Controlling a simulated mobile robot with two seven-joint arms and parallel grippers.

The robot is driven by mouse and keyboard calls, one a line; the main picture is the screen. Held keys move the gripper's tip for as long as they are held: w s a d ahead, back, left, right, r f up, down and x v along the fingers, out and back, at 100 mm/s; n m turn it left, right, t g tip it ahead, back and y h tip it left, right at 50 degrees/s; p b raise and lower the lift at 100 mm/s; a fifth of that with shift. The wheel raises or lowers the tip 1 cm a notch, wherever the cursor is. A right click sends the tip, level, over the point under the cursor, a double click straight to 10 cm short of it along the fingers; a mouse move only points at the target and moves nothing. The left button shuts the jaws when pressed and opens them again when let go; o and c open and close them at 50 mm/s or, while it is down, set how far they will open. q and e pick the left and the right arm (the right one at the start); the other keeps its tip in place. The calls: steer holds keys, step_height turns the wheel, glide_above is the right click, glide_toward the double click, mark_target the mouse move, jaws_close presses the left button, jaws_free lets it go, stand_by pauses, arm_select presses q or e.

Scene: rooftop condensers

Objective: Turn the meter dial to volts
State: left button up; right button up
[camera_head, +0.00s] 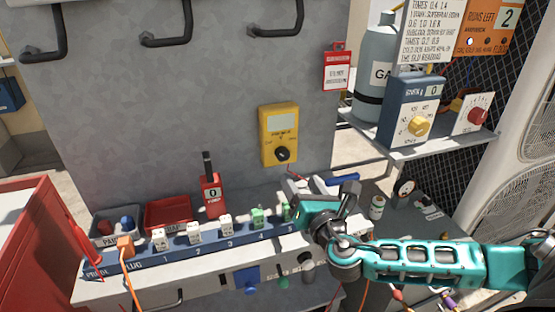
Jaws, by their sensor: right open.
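A yellow meter (279,122) with a pale screen is on the grey panel, right of the picture's middle. Its dial (283,154) is a round black knob in the lower half. Small markings surround the knob, but they and the dial's setting are too small to read surely. My right gripper (294,196) is below the meter, apart from it, over the right end of the numbered plug strip. It is open, and I see nothing held in it. Its wrist partly hides the strip's right end. My left gripper is not in view.
The blue numbered strip (140,257) holds several plugs. A red tool (211,194) stands behind it, beside a red bin (168,214). A shelf at right carries a grey gas cylinder (373,70) and a blue box (412,112) with a yellow knob. The panel around the meter is clear.

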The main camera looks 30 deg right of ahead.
mark_target(284, 157)
steer(key=x, duration=1.1)
steer(key=shift+a, duration=0.15)
steer(key=shift+s, duration=0.1)
steer(key=c, duration=1)
